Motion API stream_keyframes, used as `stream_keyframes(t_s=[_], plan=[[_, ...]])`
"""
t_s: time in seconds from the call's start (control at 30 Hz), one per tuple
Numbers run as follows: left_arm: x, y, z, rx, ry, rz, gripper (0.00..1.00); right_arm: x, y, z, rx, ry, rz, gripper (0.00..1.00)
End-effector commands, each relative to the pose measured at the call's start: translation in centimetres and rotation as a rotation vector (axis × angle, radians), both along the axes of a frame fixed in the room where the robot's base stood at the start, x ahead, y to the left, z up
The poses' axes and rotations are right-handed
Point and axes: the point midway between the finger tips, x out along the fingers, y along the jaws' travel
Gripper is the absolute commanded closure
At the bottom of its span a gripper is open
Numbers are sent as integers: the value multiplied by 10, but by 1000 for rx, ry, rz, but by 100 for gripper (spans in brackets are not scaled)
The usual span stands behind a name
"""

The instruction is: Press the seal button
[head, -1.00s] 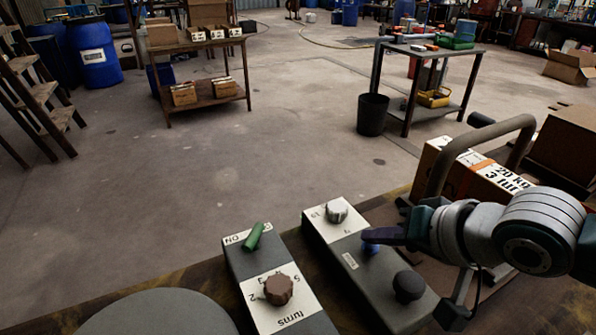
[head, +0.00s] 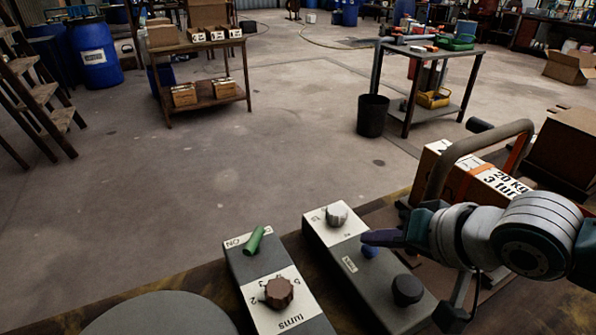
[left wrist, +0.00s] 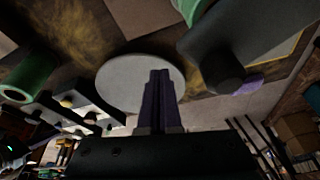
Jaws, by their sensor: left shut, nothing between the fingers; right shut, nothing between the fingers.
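A grey control box (head: 345,246) with a white top end stands on the bench. It carries a silver knob (head: 336,215), a small blue button (head: 370,251) beside a label too small to read, and a black knob (head: 407,290). My right gripper (head: 378,237) is shut and empty. Its dark purple fingertips are at the blue button, partly covering it from behind; I cannot tell whether they touch. My left gripper is outside the head view. In the left wrist view my left gripper (left wrist: 158,95) is shut and empty, in front of a round grey disc (left wrist: 118,82).
A second control box (head: 240,268) with a green switch (head: 254,240) and a brown knob (head: 279,293) stands left of the first. The grey disc (head: 155,315) lies left of it. A labelled carton (head: 490,185) stands behind my right arm.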

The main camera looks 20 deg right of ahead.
Motion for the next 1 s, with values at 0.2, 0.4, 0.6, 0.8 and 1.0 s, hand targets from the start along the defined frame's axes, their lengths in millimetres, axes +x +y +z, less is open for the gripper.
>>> stream_keyframes(t_s=[0.2, 0.4, 0.6, 0.8, 1.0], plan=[[0, 0, 14, 0, 0, 0, 100, 0, 0, 12, 0, -1, 0, 100], [0, 0, 12, 0, 0, -1, 100, 0, 0, 11, 0, -1, 0, 100], [0, 0, 16, 0, 0, -1, 100, 0, 0, 14, 0, -1, 0, 100], [0, 0, 36, 1, 0, -1, 100, 0, 0, 32, 0, -1, -1, 100], [0, 0, 56, 1, 0, -1, 100, 0, 0, 50, 0, -1, -1, 100]])
